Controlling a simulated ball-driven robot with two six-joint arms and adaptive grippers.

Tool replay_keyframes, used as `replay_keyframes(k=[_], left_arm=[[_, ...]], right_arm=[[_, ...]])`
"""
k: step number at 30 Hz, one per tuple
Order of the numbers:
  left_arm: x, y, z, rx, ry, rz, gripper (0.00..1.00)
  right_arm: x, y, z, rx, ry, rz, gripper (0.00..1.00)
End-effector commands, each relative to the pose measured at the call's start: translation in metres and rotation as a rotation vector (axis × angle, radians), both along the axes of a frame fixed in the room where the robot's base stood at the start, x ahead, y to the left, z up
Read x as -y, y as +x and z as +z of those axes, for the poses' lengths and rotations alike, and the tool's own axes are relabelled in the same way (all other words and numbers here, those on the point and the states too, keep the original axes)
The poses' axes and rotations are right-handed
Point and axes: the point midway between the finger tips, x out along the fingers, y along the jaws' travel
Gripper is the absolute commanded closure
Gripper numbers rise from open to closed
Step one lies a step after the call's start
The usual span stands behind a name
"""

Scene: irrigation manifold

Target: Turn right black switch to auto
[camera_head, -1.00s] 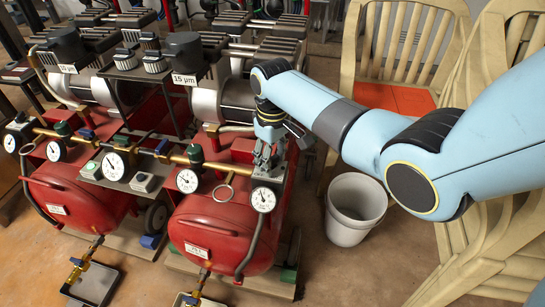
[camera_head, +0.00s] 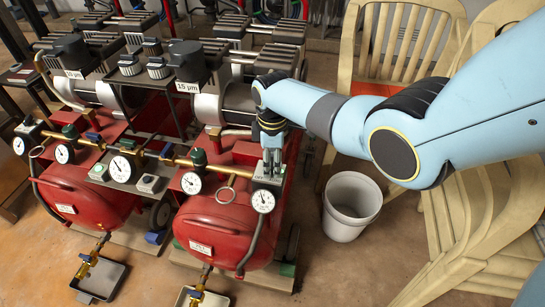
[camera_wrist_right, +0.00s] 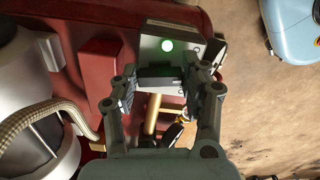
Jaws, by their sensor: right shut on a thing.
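My right gripper (camera_head: 271,164) points down onto a small grey switch box (camera_head: 269,180) on the right red compressor (camera_head: 222,232). In the right wrist view, a dark bar-shaped switch (camera_wrist_right: 160,78) lies between the two fingers (camera_wrist_right: 166,88) of this gripper, in front of the box with its lit green lamp (camera_wrist_right: 167,45). The gripper is shut on this black switch. In the head view the fingers hide the switch. Any marks around the switch are too small to read. My left gripper is not in view.
A pressure gauge (camera_head: 263,200) sits just below the box, and a brass pipe with valves runs to the left. The left red compressor (camera_head: 83,210) stands alongside. A white bucket (camera_head: 351,207) and stacked beige chairs (camera_head: 480,215) are at the right. Open floor lies at the front right.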

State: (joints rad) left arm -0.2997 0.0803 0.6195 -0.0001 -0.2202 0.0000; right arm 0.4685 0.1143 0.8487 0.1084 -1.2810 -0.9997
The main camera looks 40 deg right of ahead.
Motion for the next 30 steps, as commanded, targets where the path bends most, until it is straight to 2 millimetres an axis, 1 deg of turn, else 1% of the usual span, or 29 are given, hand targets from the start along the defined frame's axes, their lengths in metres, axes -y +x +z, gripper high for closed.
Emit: replay_keyframes(k=[6, 13, 21, 30], left_arm=[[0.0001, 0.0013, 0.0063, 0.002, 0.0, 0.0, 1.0], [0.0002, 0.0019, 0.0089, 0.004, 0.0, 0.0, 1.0], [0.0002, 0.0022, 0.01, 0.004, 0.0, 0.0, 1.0], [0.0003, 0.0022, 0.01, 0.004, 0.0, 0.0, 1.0]], right_arm=[[-0.0001, 0.001, 0.0009, 0.0, 0.001, 0.158, 0.87], [0.0, 0.0012, 0.0001, 0.0, 0.002, 0.269, 0.87], [0.0002, 0.0013, -0.0004, 0.0, 0.002, 0.321, 0.87], [0.0002, 0.0014, -0.0005, 0.0, 0.002, 0.327, 0.87]])
